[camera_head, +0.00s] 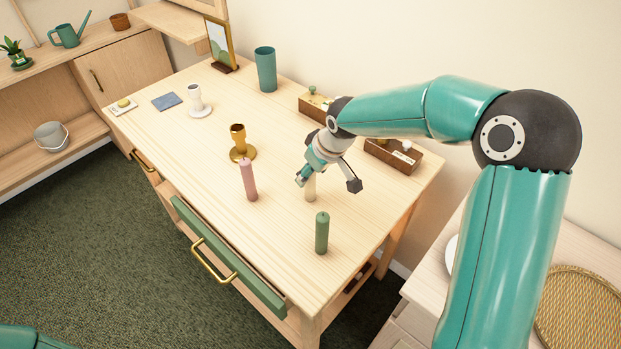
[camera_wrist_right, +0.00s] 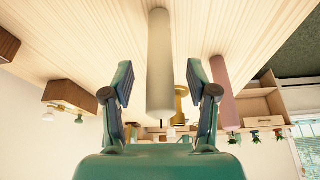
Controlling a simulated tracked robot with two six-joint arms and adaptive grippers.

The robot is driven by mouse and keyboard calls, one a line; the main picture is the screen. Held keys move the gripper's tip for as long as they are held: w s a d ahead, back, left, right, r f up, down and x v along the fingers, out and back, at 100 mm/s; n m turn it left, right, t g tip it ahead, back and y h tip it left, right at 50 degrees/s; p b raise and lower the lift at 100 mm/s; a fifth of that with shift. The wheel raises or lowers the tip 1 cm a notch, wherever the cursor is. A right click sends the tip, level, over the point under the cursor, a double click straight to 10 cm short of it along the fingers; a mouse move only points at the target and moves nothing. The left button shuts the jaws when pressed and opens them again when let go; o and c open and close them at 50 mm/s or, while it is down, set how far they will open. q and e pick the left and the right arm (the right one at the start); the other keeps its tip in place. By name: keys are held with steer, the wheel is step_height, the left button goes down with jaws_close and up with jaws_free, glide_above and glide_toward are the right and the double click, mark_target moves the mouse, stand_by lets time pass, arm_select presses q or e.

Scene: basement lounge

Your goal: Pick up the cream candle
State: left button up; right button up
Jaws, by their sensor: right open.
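The cream candle (camera_head: 310,188) stands upright on the wooden table (camera_head: 205,140), partly hidden behind my right gripper (camera_head: 327,183). In the right wrist view, which is upside down, the cream candle (camera_wrist_right: 160,62) lies between the two spread fingers of my right gripper (camera_wrist_right: 160,85), with a gap on each side. The gripper is open and holds nothing. A little of my left arm shows at the bottom left of the head view; its gripper is out of view.
A pink candle (camera_head: 249,180) and a green candle (camera_head: 321,233) stand nearby. A gold candle holder (camera_head: 238,147), white candle holder (camera_head: 196,101) and teal cup (camera_head: 265,70) stand farther back. A wooden tray (camera_head: 393,158) lies right of the gripper. A green-fronted drawer (camera_head: 225,255) juts out in front.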

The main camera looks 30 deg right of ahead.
steer(key=shift+x, duration=1.05)
steer(key=c, duration=1.1)
steer(key=shift+r, duration=0.1)
jaws_close()
steer(key=shift+r, duration=0.15)
